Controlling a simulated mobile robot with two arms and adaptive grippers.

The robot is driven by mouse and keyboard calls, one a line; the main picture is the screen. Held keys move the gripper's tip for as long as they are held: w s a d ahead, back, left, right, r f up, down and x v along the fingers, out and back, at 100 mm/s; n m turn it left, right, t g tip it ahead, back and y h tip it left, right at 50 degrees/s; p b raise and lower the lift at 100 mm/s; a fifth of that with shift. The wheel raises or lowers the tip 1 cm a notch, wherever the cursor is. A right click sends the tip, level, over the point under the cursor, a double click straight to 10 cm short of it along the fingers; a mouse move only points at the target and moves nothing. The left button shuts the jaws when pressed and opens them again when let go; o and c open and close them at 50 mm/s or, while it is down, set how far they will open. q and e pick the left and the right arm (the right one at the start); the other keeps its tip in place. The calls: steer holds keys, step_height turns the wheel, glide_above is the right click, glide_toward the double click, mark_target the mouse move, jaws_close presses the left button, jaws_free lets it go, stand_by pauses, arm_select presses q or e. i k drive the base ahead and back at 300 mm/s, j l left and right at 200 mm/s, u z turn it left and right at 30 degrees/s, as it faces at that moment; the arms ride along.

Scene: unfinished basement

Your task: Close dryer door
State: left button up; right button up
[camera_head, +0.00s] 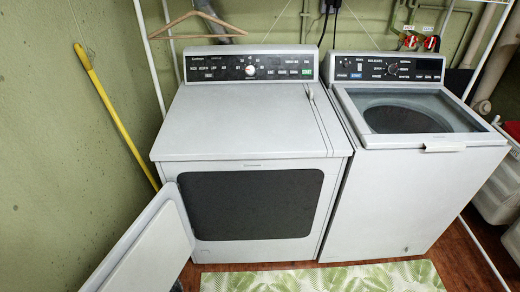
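The dryer (245,130) is the white machine on the left, with a dark control panel along its back top edge. Its door (145,250) stands open at the lower left, swung out from the left side of the front toward me and cut off by the bottom edge of the view. The dryer's front has a wide, dark, rounded opening (252,205); its inside is too dark to make out. Neither of my grippers shows in the head view.
A white top-loading washer (405,195) with a glass lid stands close on the right. A leaf-patterned mat (320,278) lies on the wooden floor. A yellow pole (112,110) leans on the green wall at left. White baskets (495,190) sit at far right.

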mark_target(152, 255)
steer(key=l+u, duration=0.1)
steer(key=u, duration=0.3)
steer(key=l+u, duration=0.1)
steer(key=u, duration=0.35)
steer(key=l+u, duration=0.1)
steer(key=u, duration=0.3)
steer(key=i, duration=0.05)
